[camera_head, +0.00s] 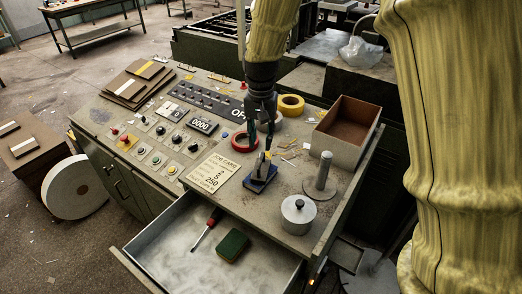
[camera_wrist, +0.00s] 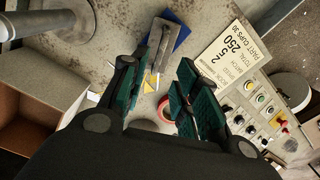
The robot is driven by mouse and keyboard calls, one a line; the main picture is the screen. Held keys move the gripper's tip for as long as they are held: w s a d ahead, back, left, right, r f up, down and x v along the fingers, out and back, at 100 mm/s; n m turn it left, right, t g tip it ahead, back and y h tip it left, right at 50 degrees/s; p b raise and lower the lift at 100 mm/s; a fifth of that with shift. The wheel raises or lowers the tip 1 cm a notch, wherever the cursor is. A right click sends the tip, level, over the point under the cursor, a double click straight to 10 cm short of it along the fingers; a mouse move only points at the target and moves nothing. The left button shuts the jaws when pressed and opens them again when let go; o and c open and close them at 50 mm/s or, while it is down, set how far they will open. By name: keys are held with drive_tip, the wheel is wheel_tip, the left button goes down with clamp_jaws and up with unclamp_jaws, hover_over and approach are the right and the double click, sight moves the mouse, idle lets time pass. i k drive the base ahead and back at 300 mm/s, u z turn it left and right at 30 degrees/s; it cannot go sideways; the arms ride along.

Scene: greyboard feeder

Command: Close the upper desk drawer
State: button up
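The upper desk drawer (camera_head: 172,254) is pulled out from the front of the desk (camera_head: 330,222) in the head view. Its light grey inside shows a red-handled screwdriver (camera_head: 206,229) and a dark green block (camera_head: 232,245). My gripper (camera_head: 262,147) is above the desktop, behind the drawer and apart from it. In the wrist view my gripper (camera_wrist: 152,105) has its two fingers spread with nothing held between them. A small tool on a blue base (camera_head: 261,173) stands on the desktop just in front of my gripper; it also shows in the wrist view (camera_wrist: 180,35). The drawer is not visible in the wrist view.
A red tape roll (camera_head: 243,142) and yellow tape roll (camera_head: 291,104) lie near my gripper. An open box (camera_head: 343,155), a spindle (camera_head: 325,172) and a lidded metal pot (camera_head: 298,214) stand on the right. A job card (camera_head: 213,172) lies left of the tool.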

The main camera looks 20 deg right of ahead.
sight(161, 250)
drive_tip(key=k, duration=1)
